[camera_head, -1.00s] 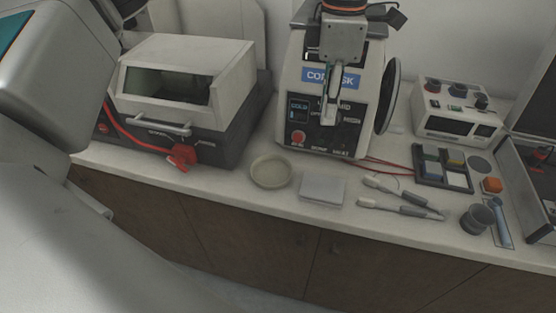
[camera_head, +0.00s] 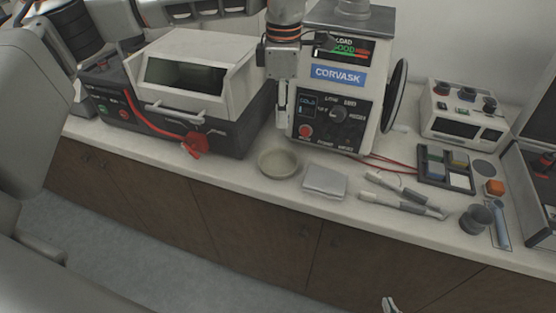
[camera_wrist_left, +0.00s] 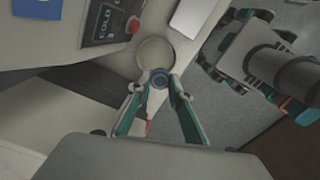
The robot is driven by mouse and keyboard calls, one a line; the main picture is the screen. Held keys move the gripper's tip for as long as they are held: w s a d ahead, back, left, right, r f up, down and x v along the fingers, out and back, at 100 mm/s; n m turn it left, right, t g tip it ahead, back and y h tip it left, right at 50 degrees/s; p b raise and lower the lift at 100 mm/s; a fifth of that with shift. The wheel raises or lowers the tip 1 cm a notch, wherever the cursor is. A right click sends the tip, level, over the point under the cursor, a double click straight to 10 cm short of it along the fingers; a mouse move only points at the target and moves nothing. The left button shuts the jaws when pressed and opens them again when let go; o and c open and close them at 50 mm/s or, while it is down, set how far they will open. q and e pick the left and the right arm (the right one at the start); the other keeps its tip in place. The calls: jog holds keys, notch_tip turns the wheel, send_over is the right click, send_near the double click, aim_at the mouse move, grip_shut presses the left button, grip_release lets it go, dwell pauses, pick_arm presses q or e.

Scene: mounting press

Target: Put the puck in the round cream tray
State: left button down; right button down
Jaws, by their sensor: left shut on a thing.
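The round cream tray (camera_head: 279,163) sits on the bench between the red-handled machine and the press. It also shows in the left wrist view (camera_wrist_left: 156,50), just beyond the fingertips. My left gripper (camera_head: 283,108) points down in front of the left side of the press, above and behind the tray. In the left wrist view its fingers (camera_wrist_left: 160,84) are shut on a small dark blue round puck (camera_wrist_left: 159,79). The puck is raised, and it cannot be made out in the head view. Only a tip of my right gripper (camera_head: 390,304) shows at the bottom edge.
The press (camera_head: 338,90) stands right behind the tray. A boxy machine with a red handle (camera_head: 194,145) stands to the left.

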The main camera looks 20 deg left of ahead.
aim_at(281, 167)
pick_arm(q)
notch_tip(281, 167, down, 15)
jog(key=shift+f, duration=0.2)
dwell(0.3)
jog(key=shift+f, duration=0.1)
jog(key=c, duration=2.1)
grip_release()
jog(key=shift+r, duration=0.35)
notch_tip(281, 167, up, 12)
jog(key=shift+f, duration=0.2)
jog(key=shift+s, duration=0.1)
